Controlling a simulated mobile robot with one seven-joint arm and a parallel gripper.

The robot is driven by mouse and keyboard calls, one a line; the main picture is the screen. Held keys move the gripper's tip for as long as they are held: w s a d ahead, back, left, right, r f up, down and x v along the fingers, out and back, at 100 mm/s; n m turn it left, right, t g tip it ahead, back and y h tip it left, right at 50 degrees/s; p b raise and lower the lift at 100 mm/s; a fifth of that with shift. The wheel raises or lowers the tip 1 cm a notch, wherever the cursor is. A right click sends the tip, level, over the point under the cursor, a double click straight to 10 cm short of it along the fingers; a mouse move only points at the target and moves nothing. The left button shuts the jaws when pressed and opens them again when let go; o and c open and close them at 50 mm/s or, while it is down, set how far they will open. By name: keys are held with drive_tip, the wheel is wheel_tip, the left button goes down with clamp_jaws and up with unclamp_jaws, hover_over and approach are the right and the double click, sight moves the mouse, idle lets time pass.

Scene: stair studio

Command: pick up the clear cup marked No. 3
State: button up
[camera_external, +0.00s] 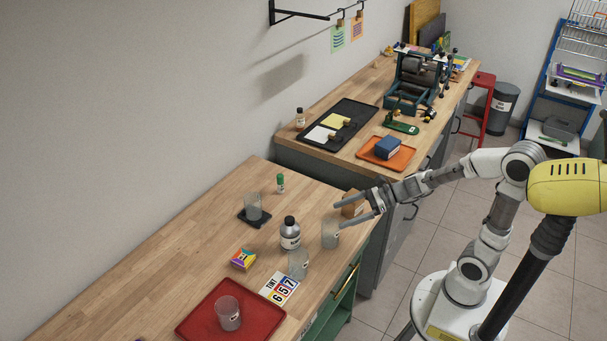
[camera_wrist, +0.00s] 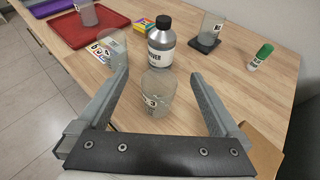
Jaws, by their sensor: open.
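A clear cup (camera_wrist: 158,94) with a small white label stands upright on the wooden bench, between my fingers in the wrist view; its mark looks like a 3. In the external view this cup (camera_external: 330,236) stands near the bench's right edge, just below my fingertips. My gripper (camera_external: 340,216) is open and holds nothing; its two fingers spread to either side of the cup in the wrist view (camera_wrist: 160,76). Other clear cups stand by the tint card (camera_external: 298,262), on the red tray (camera_external: 229,310) and on a black pad (camera_external: 254,205). Their marks are too small to read.
A silver bottle (camera_external: 290,236) with a black cap stands close behind the cup. A brown box (camera_external: 352,203) is beside my gripper. A green-capped vial (camera_external: 280,184), colourful box (camera_external: 243,259) and tint card (camera_external: 280,288) are also on the bench.

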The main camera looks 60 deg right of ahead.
approach(322, 234)
drive_tip(key=shift+w+a+f, duration=0.2)
drive_tip(key=shift+w+f, duration=0.35)
drive_tip(key=shift+w, duration=0.05)
drive_tip(key=shift+w+a+f, duration=0.2)
drive_tip(key=shift+w+f, duration=0.35)
drive_tip(key=shift+f, duration=0.05)
drive_tip(key=b+x, duration=0.2)
drive_tip(key=x, duration=0.4)
drive_tip(key=shift+w+a+f, duration=0.1)
drive_tip(key=shift+a, duration=0.05)
drive_tip(key=shift+w+a+f, duration=0.1)
drive_tip(key=shift+w+a, duration=0.2)
drive_tip(key=shift+w, duration=0.1)
drive_tip(key=c, duration=1.3)
